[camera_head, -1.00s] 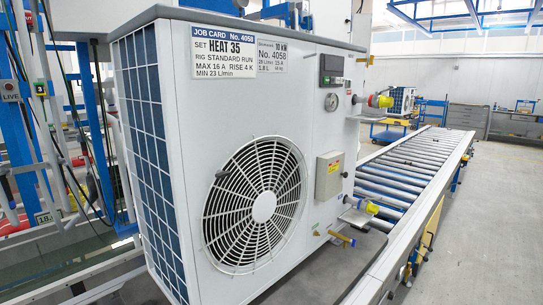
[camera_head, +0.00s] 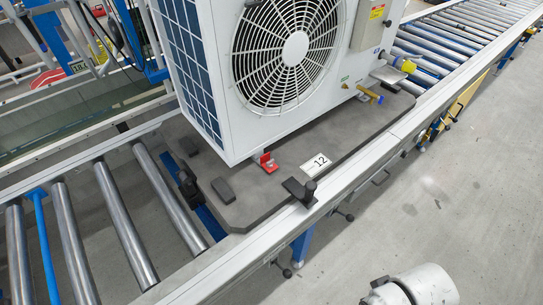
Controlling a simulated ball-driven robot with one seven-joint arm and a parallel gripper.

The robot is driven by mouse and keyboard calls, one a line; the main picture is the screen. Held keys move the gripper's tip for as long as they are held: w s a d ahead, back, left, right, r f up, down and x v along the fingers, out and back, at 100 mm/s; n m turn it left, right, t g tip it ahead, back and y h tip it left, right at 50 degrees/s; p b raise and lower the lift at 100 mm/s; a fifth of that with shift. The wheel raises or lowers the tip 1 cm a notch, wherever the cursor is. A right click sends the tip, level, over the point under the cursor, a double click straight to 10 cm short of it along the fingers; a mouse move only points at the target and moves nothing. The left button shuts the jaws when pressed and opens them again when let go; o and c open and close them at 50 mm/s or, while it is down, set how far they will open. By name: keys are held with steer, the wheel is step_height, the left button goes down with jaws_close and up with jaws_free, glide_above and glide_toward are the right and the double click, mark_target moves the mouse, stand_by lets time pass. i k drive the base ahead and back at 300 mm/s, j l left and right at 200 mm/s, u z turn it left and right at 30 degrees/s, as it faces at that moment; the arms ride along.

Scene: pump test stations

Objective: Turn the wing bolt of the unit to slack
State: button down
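A small red part (camera_head: 266,162) with a pale base sits at the unit's lower front edge. It may be the wing bolt, but it is too small to tell its turn position. A brass valve (camera_head: 368,94) sticks out low at the unit's right. My gripper is not in view; a white rounded part at the bottom right looks like my arm.
A black clamp (camera_head: 299,191) stands on the line's front rail (camera_head: 345,180), beside a label reading 12 (camera_head: 316,164). Bare rollers (camera_head: 112,215) lie at the left. More rollers (camera_head: 465,32) run off at the upper right. The floor (camera_head: 465,165) right of the line is clear.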

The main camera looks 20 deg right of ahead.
mark_target(269, 165)
steer(key=i+j+z, duration=0.1)
steer(key=i+z, duration=0.35)
steer(key=i, duration=0.5)
